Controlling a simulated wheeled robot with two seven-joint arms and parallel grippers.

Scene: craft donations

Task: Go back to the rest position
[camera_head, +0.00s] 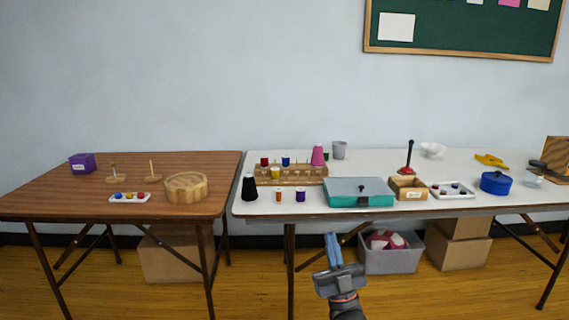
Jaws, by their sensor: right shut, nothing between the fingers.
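My right gripper (333,250) is in the lower middle of the head view, pointing up and away. Its blue fingers are together with nothing between them. It stands in the free space in front of the white table (440,211), below the height of the table's front edge, apart from everything on it. My left gripper does not show in this view.
A brown table (60,200) stands left. A grey bin (390,262) and cardboard boxes (458,250) sit underneath.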

